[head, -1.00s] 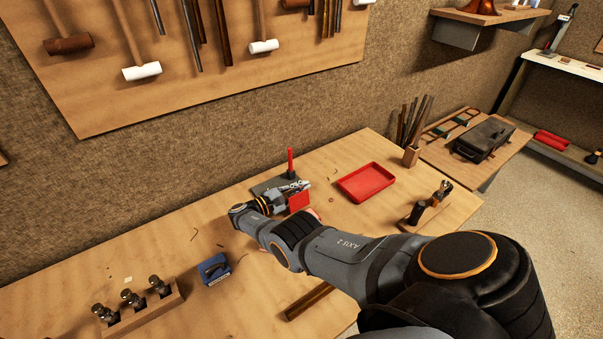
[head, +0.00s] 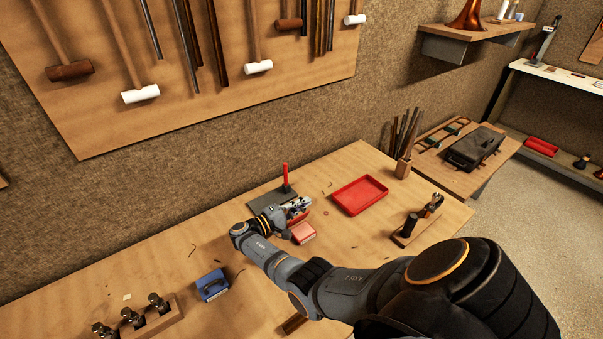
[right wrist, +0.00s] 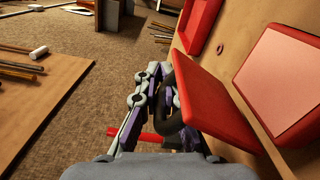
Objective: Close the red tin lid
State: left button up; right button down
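The red tin (head: 303,233) lies on the bench just in front of my right gripper. Its pale pinkish face, framed in red, also shows in the right wrist view (right wrist: 284,80). The red lid (right wrist: 214,100) stands tilted up beside the tin, between it and my fingers; the tin is open. My right gripper (head: 298,205) is at the lid's back side, close to it or touching. In the right wrist view its fingers (right wrist: 155,103) lie left of the lid, with a dark loop between; their gap is unclear. My left gripper is out of view.
A red tray (head: 360,195) lies right of the tin. A red upright rod (head: 285,177) stands on a dark plate behind my gripper. A blue object (head: 212,285) and a wooden tool block (head: 418,222) are farther off. Bench between is mostly clear.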

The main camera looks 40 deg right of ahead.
jog(key=shift+s, duration=0.1)
dwell(0.4)
jog(key=c, duration=1.4)
grip_release()
jog(key=shift+c, duration=0.2)
jog(key=a, duration=0.5)
jog(key=w+a, duration=0.1)
jog(key=a, duration=0.1)
jog(key=shift+a, duration=0.25)
